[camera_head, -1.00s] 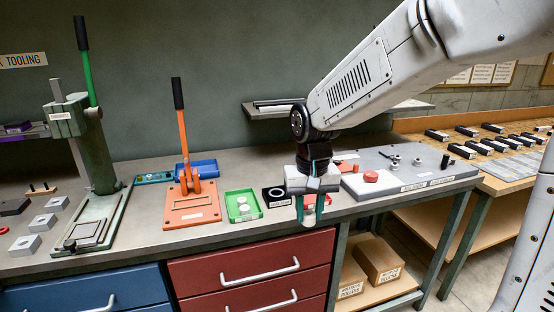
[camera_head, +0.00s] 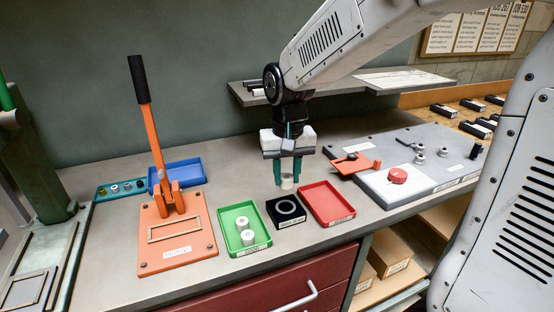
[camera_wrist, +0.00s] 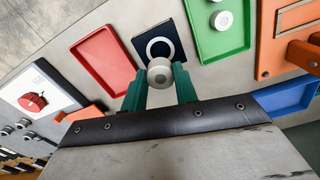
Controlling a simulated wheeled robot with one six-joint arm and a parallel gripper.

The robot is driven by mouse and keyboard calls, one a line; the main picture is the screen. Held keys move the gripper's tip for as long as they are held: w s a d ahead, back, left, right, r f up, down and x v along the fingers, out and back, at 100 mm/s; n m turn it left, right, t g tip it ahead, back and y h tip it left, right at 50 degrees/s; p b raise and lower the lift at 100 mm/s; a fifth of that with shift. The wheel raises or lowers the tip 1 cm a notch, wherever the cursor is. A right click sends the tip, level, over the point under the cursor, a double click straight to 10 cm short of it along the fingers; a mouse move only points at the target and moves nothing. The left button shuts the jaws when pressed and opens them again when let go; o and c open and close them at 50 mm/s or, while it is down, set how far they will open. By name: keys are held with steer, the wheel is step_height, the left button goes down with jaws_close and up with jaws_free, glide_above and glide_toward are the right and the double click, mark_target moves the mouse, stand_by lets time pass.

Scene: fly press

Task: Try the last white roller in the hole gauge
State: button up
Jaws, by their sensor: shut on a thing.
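My gripper (camera_head: 287,180) is shut on a white roller (camera_head: 287,183), held upright between its green fingers above the bench, just behind the hole gauge. The roller also shows in the wrist view (camera_wrist: 160,72), its end face toward the camera. The hole gauge is a black block (camera_head: 272,216) with a pale ring around its hole; in the wrist view (camera_wrist: 176,40) the roller overlaps the ring's near edge. The green tray (camera_head: 228,220) left of the gauge holds two white rollers (camera_head: 243,226). The red tray (camera_head: 345,198) right of the gauge looks empty.
An orange lever press (camera_head: 172,235) stands left of the green tray, with a blue tray (camera_head: 190,170) behind it. A grey plate with a red knob (camera_head: 397,175) and an orange piece (camera_head: 352,165) lies to the right. A shelf (camera_head: 300,92) hangs behind my arm.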

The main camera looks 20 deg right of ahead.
steer(key=shift+w+d+f, duration=0.1)
steer(key=shift+w+f, duration=0.15)
steer(key=shift+f, duration=2.85)
steer(key=shift+s+f, duration=0.15)
steer(key=shift+f, duration=0.2)
stand_by(0.4)
steer(key=o, duration=1)
